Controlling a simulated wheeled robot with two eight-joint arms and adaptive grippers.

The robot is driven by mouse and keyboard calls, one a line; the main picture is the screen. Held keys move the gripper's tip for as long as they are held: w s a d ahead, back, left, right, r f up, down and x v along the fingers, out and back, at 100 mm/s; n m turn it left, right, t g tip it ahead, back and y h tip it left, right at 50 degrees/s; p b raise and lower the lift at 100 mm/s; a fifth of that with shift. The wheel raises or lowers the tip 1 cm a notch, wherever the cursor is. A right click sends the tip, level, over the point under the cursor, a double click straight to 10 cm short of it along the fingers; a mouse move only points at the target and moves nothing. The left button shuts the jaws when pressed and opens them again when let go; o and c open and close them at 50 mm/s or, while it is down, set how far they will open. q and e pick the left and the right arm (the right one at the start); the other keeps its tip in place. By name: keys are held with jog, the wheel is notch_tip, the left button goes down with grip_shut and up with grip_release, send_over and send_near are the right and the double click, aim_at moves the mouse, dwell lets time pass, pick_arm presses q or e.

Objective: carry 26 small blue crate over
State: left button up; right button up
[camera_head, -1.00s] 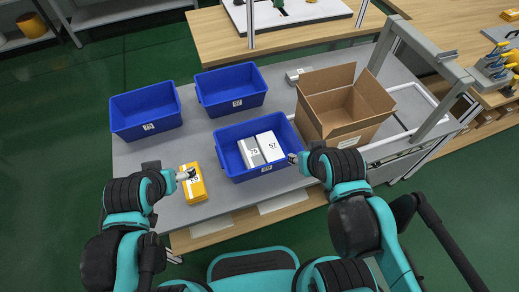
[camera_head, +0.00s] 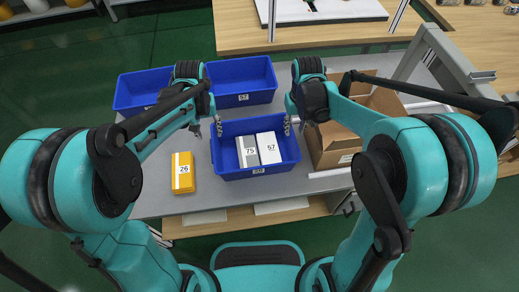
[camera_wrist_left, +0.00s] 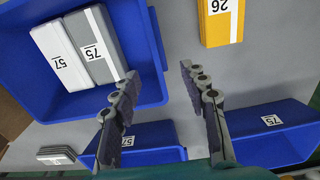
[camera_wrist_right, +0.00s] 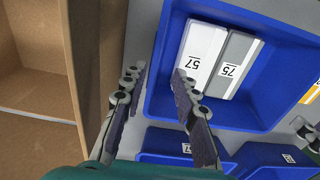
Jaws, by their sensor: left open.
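The middle blue crate (camera_head: 284,168) stands on the grey table and holds a grey box marked 75 (camera_head: 247,151) and a white box marked 57 (camera_head: 269,147). The yellow box marked 26 (camera_head: 183,182) lies on the table left of this crate; it also shows in the left wrist view (camera_wrist_left: 220,28). My left gripper (camera_head: 206,126) is open at the crate's left side, its fingers apart near the wall. My right gripper (camera_head: 288,124) is open at the crate's right side. In the right wrist view the crate's wall (camera_wrist_right: 153,95) lies between its fingers. Contact cannot be told.
Two more blue crates stand behind: the left one (camera_head: 128,95), partly hidden by my left arm, and the right one (camera_head: 262,72). An open cardboard box (camera_head: 335,150) stands close on the right, partly behind my right arm. A metal frame rises beyond it.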

aim_at(213, 144)
pick_arm(q)
jog(key=shift+w+d+f, duration=0.15)
jog(key=shift+f, duration=0.3)
pick_arm(e)
jog(key=shift+w+a+f, duration=0.1)
jog(key=shift+w+f, duration=0.1)
jog(key=shift+f, duration=0.25)
pick_arm(q)
notch_tip(213, 144, down, 8)
jog(key=shift+r, duration=0.1)
pick_arm(e)
notch_tip(213, 144, down, 12)
pick_arm(q)
jog(key=c, duration=0.4)
pick_arm(e)
jog(key=c, duration=0.4)
pick_arm(q)
grip_shut()
pick_arm(e)
grip_shut()
